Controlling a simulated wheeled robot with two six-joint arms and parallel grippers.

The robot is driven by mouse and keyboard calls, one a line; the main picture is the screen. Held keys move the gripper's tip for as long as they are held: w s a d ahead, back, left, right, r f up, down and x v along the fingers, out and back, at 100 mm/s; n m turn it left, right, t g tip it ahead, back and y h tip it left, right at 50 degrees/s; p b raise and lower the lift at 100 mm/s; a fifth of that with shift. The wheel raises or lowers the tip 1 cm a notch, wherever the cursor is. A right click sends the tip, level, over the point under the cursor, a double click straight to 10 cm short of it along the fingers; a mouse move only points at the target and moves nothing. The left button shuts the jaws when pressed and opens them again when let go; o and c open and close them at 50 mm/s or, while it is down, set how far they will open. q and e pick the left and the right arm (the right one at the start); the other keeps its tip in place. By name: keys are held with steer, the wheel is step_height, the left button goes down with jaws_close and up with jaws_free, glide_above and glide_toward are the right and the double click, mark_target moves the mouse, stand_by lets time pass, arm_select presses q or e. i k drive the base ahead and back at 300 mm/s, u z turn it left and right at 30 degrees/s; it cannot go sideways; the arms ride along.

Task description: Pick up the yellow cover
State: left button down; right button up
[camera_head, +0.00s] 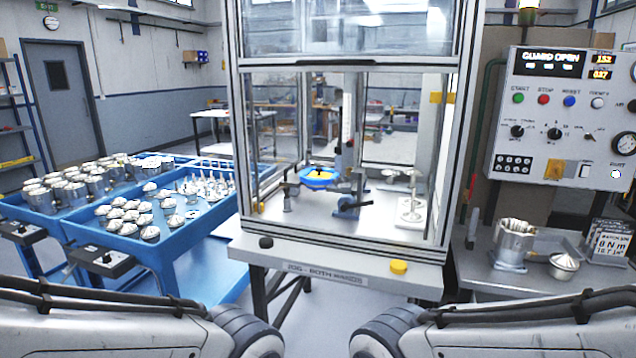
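A small round yellow part (319,174) with a dark centre sits inside a blue ring (304,184) on the fixture inside the guarded machine (345,258). It is partly behind the fixture's parts, and I cannot tell for sure whether it is the yellow cover. No other yellow cover stands out. Silver cone-shaped covers (129,216) lie in a blue tray at left, and one silver cover (564,266) rests on the right bench. My two arms reach in from the bottom left and bottom right corners, but neither gripper shows.
The machine's guard is raised, leaving its front open between metal posts. A yellow button (398,267) and a black button (266,242) sit on its front ledge. Blue trays (178,268) hold silver housings (73,193). A control panel (556,115) reads "GUARD OPEN". A silver housing (514,243) stands on the right bench.

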mark_target(318, 174)
steer(key=u, duration=0.65)
steer(key=i, duration=0.55)
steer(key=u, duration=1.05)
steer(key=i, duration=1.45)
steer(key=z, duration=0.8)
steer(key=i, duration=0.7)
steer(key=z, duration=0.7)
